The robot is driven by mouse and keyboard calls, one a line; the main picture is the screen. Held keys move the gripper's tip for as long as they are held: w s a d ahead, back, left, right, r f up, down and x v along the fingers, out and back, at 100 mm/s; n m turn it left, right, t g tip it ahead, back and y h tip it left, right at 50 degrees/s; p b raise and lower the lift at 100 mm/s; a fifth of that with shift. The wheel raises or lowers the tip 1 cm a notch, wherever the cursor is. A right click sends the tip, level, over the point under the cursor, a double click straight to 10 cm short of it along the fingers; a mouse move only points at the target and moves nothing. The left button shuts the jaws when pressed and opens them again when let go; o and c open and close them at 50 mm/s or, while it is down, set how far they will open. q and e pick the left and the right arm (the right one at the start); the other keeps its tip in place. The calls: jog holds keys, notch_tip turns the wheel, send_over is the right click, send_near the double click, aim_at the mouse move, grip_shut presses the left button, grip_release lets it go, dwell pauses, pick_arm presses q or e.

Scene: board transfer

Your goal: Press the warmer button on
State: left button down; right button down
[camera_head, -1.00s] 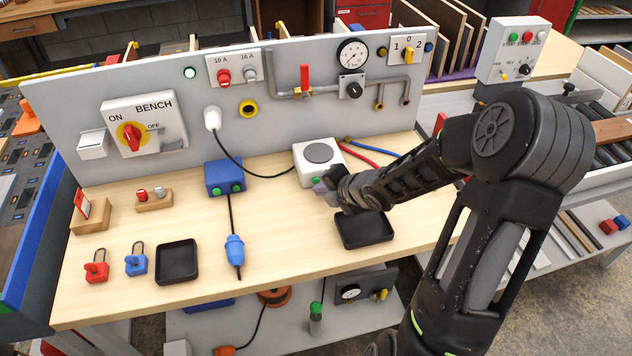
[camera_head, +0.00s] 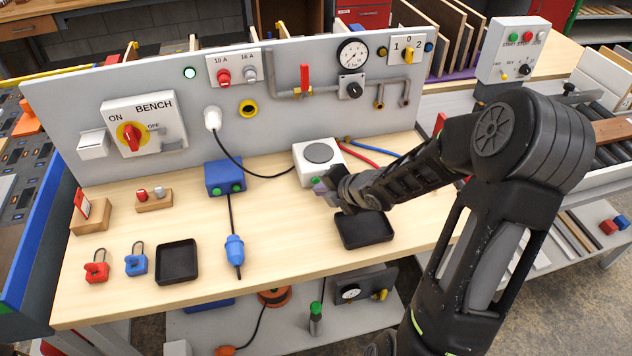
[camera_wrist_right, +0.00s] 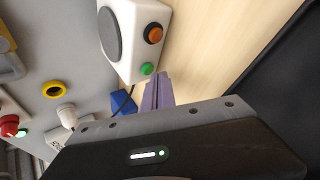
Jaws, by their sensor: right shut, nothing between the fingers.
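The warmer (camera_head: 302,165) is a white box with a dark grey disc on top, standing on the bench near the back panel. In the right wrist view the warmer (camera_wrist_right: 131,64) shows a green button (camera_wrist_right: 147,69) and an orange button (camera_wrist_right: 153,33) on one face. My right gripper (camera_head: 319,186) is shut and empty at the warmer's front. In the wrist view its purple fingertips (camera_wrist_right: 157,76) are close beside the green button; I cannot tell whether they touch it. The head view largely hides the orange button behind the gripper. My left gripper is not in view.
A black tray (camera_head: 365,232) lies below my right wrist. A blue box (camera_head: 226,177) with a cable stands left of the warmer. Red and blue hoses (camera_head: 362,155) run behind my forearm. The upright panel (camera_head: 285,123) bounds the back. The bench middle is mostly clear.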

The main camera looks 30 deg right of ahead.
jog(key=shift+w, duration=0.15)
dwell(0.4)
jog(key=shift+w+d, duration=0.15)
jog(key=shift+w, duration=0.15)
jog(key=shift+s, duration=0.45)
jog(key=shift+s+a, duration=0.1)
jog(key=shift+a, duration=0.1)
dwell(0.3)
jog(key=shift+s+a+b, duration=0.1)
jog(key=shift+s+b, duration=0.15)
jog(key=shift+b, duration=0.05)
jog(key=shift+s+a+b, duration=0.1)
jog(key=shift+s+a, duration=0.2)
jog(key=shift+s, duration=0.5)
jog(key=shift+s+a+b, duration=0.15)
jog(key=shift+s+a, duration=0.1)
jog(key=shift+s, duration=0.6)
jog(key=shift+s+a+b, duration=0.1)
jog(key=shift+s+a, duration=0.2)
jog(key=shift+s, duration=0.5)
